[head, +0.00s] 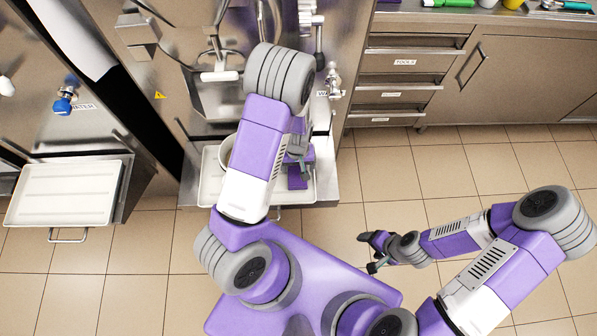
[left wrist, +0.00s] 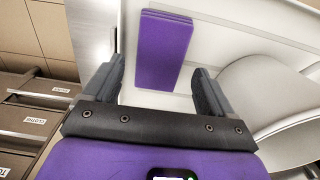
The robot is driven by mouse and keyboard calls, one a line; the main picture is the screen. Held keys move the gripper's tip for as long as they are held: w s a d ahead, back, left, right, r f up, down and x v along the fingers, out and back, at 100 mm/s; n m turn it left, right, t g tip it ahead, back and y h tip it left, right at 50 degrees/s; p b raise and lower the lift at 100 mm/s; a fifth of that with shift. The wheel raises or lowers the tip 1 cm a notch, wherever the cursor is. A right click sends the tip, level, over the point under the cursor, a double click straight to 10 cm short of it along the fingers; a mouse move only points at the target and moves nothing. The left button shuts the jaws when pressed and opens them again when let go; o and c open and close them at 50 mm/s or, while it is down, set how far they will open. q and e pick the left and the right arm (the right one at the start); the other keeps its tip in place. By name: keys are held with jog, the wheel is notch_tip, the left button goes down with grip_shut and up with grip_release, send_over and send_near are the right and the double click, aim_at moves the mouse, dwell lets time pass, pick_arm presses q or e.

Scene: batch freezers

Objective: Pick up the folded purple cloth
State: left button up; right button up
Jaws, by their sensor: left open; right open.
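The folded purple cloth (left wrist: 163,50) lies flat on a white tray (left wrist: 220,35) in the left wrist view. In the head view the cloth (head: 297,178) shows on the right part of the tray (head: 210,185), partly hidden by my left arm. My left gripper (left wrist: 158,85) is open and empty. Its two fingers point toward the cloth from either side of its near end, and I cannot tell how high above it they are. My right gripper (head: 369,252) is open and empty over the floor, well right of the tray.
A white round container (left wrist: 270,95) stands on the tray just right of my left gripper. Freezer fittings (head: 215,77) rise behind the tray. A drawer cabinet (head: 405,75) stands at the back right. Another tray (head: 68,192) is at far left.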

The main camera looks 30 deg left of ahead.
aim_at(297, 172)
pick_arm(q)
notch_tip(297, 172, down, 5)
jog(key=shift+w+a+r+b, duration=0.1)
jog(key=shift+w+a+b, duration=0.05)
jog(key=shift+b, duration=0.95)
jog(key=shift+c, duration=0.3)
jog(key=c, duration=0.8)
jog(key=shift+o, duration=0.2)
jog(key=shift+r, duration=0.1)
notch_tip(297, 172, up, 10)
jog(key=p, duration=0.4)
